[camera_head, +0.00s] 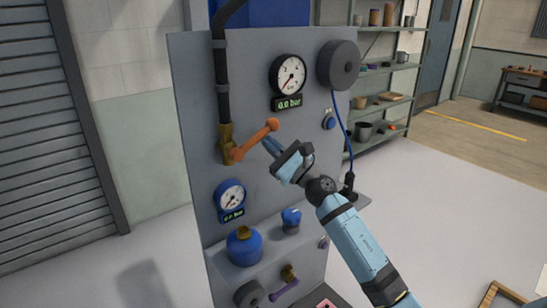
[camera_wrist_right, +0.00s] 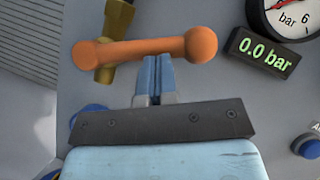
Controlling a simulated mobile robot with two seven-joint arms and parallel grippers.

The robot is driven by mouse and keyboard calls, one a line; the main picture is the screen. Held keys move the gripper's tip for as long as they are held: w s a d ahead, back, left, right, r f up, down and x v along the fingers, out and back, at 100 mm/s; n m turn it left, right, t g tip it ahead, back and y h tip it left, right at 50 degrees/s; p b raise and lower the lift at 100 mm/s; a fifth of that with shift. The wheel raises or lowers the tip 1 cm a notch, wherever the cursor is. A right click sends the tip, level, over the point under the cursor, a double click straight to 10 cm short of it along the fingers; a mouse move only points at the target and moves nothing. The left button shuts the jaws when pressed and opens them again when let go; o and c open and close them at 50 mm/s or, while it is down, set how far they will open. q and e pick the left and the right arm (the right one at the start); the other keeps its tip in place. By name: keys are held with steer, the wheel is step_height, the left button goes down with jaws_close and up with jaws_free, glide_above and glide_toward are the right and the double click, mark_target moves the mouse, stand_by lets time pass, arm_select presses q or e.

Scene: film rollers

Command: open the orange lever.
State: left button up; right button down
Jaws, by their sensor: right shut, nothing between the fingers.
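The orange lever (camera_head: 253,140) is on the brass valve (camera_head: 226,140) at the lower end of a black pipe on the grey panel. It slants up to the right from the valve and ends in a round knob. In the right wrist view the orange lever (camera_wrist_right: 140,50) lies nearly level across the top, its larger knob at the right. My left gripper is out of view.
The panel (camera_head: 190,100) also carries an upper gauge (camera_head: 288,75) with a 0.0 bar display, a lower gauge (camera_head: 230,197) and a dark round reel (camera_head: 338,65) with a blue cable. A blue canister (camera_head: 244,248) and a purple lever (camera_head: 284,290) are lower down.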

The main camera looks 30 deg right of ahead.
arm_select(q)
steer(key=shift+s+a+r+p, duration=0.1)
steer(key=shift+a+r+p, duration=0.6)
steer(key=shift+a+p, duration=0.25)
arm_select(e)
steer(key=a+r+n+g+y, duration=0.1)
steer(key=a+r+n+g, duration=0.4)
steer(key=n, duration=0.9)
steer(key=shift+s+a+r+n+g+y, duration=0.15)
steer(key=shift+r+n+g+y, duration=0.2)
steer(key=shift+r+g, duration=0.85)
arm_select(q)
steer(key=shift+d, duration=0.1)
arm_select(e)
steer(key=shift+f+g, duration=0.3)
steer(key=shift+g, duration=0.1)
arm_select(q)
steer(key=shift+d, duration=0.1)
